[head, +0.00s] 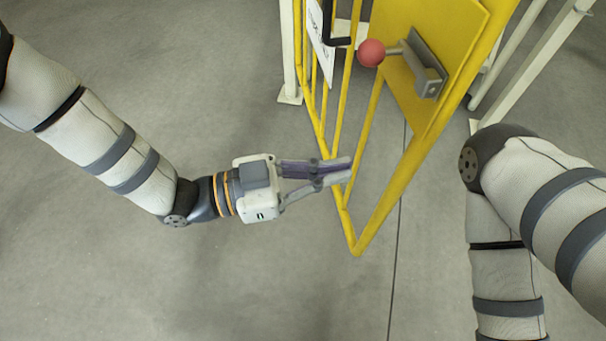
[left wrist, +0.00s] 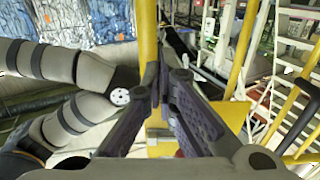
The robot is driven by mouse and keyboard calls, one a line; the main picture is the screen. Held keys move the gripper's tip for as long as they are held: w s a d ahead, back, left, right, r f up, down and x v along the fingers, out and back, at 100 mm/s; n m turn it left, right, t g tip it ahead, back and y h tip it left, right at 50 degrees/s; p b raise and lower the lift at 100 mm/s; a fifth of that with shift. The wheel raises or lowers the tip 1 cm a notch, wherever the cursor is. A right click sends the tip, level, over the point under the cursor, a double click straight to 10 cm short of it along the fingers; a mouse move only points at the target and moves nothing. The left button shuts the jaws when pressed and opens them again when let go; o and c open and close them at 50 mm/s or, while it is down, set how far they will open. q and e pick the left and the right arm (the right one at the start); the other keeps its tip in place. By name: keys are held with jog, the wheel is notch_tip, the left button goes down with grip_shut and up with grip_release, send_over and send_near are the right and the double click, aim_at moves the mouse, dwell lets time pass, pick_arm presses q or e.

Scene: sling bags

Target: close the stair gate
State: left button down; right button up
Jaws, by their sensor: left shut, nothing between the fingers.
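The yellow stair gate (head: 383,210) stands swung out toward me in the head view, its bottom corner low in the middle. It has yellow bars, a yellow panel (head: 430,35) and a grey latch plate (head: 425,65) with a red ball knob (head: 371,52). My left gripper (head: 343,170) is shut and empty, its fingertips overlapping the gate's left bars in this view; I cannot tell if they touch. In the left wrist view the left gripper (left wrist: 165,78) has a yellow bar (left wrist: 147,35) just beyond its tips. My right arm shows at right, but its gripper is out of view.
A cream post (head: 289,50) stands left of the gate on a floor plate. Pale rails (head: 545,55) run behind the gate at the right. The grey concrete floor (head: 215,70) is clear to the left. Blue-white bales (left wrist: 85,20) show in the left wrist view.

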aim_at(392, 163)
pick_arm(q)
jog(key=d, duration=0.4)
jog(key=w+d, duration=0.1)
jog(key=d, duration=0.1)
jog(key=shift+d, duration=0.15)
